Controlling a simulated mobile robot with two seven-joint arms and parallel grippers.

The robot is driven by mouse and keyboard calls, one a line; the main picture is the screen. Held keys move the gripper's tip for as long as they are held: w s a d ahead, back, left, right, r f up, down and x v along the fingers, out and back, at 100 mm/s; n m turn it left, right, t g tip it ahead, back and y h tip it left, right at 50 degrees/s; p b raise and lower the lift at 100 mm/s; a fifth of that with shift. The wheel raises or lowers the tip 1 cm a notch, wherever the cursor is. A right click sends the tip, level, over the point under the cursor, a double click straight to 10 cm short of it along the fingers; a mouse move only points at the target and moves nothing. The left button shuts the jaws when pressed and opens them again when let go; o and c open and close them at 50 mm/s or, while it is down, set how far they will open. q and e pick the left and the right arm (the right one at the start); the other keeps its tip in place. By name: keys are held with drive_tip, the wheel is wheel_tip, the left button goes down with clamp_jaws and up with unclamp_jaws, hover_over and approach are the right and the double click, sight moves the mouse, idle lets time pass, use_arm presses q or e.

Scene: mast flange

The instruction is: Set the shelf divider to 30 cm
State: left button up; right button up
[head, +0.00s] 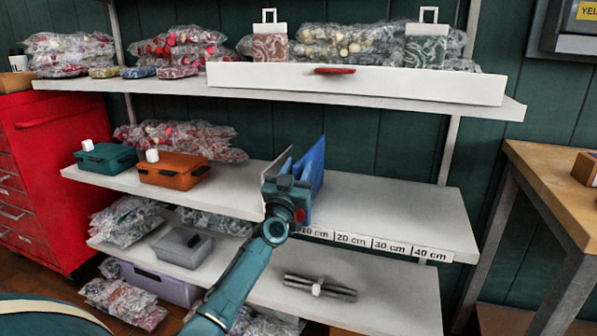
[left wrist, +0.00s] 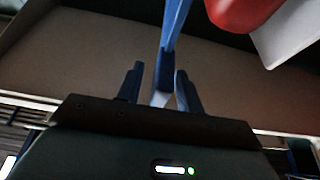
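The blue shelf divider (head: 317,168) stands upright on the middle shelf (head: 400,205), near the left end of the label strip (head: 375,243) and its 10 cm mark. A pale upright panel (head: 275,178) stands just left of it. My left gripper (head: 290,183) is at the divider's front edge and hides part of it. In the left wrist view, the fingers of my left gripper (left wrist: 159,88) stand apart, with the blue divider's edge (left wrist: 172,30) between or just beyond them. A gap shows beside it. My right gripper is not in view.
The middle shelf is clear right of the divider. A teal box (head: 106,158) and an orange box (head: 172,170) stand on its left. A white drawer front (head: 420,84) is above. A wooden table (head: 560,190) stands at the right. A red part (left wrist: 243,12) shows close by.

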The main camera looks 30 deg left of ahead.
use_arm(q)
drive_tip(key=shift+w+r, duration=0.1)
drive_tip(key=shift+w, duration=0.15)
drive_tip(key=shift+c, duration=0.5)
clamp_jaws()
